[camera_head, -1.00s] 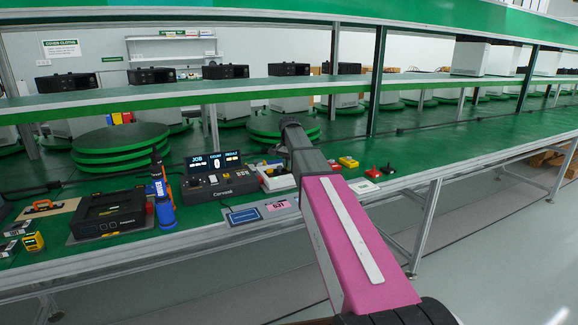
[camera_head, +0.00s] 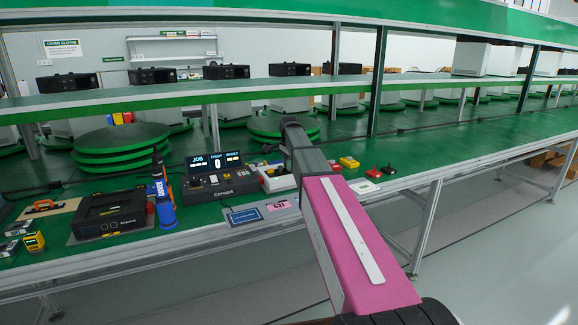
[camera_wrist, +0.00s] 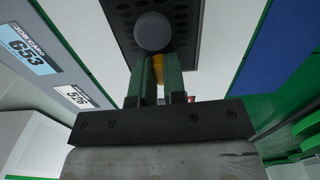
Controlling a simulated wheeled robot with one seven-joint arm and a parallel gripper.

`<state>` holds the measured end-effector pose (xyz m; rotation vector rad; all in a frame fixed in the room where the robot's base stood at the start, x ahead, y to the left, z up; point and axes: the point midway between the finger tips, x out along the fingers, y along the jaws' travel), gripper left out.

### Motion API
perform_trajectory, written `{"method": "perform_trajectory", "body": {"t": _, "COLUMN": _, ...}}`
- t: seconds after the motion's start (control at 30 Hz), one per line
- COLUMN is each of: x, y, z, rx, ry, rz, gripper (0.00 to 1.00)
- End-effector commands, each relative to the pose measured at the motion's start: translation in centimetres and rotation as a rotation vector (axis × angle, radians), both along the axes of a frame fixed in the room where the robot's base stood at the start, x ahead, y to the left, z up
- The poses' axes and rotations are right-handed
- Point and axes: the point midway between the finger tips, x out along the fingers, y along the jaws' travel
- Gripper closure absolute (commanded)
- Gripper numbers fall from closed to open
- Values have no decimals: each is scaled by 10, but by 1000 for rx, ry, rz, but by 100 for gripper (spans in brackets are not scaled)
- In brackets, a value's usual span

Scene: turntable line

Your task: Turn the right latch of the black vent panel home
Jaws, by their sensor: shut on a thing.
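The black vent panel (camera_wrist: 186,20), with rows of round holes, shows at the top of the wrist view. A grey round knob (camera_wrist: 153,32) stands in front of it, just beyond my fingertips. My gripper (camera_wrist: 158,68) has two green fingers closed on a narrow yellow piece (camera_wrist: 158,67), which looks like the panel's latch. The fingers and knob hide most of the latch, so its angle cannot be told. No second latch shows, so the picture alone does not tell left from right. In the head view my arm hides the gripper and I cannot make out the panel.
Job cards (camera_wrist: 28,50) hang on a grey surface left of the panel in the wrist view. In the head view a green bench (camera_head: 420,165) holds a console (camera_head: 218,180), a black case (camera_head: 110,212), a blue bottle (camera_head: 164,205) and green turntables (camera_head: 120,140). A shelf (camera_head: 200,95) runs above.

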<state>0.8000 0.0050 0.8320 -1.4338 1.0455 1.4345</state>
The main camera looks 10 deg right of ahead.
Motion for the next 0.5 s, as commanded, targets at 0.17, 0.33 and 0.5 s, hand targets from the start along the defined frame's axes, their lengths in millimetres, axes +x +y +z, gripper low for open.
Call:
{"method": "perform_trajectory", "body": {"t": 0.17, "x": 0, "y": 0, "z": 0, "rx": 0, "ry": 0, "rz": -2, "gripper": 100}}
{"method": "perform_trajectory", "body": {"t": 0.33, "x": 0, "y": 0, "z": 0, "rx": 0, "ry": 0, "rz": -1, "gripper": 100}}
{"method": "perform_trajectory", "body": {"t": 0.5, "x": 0, "y": 0, "z": 0, "rx": 0, "ry": 0, "rz": -1, "gripper": 77}}
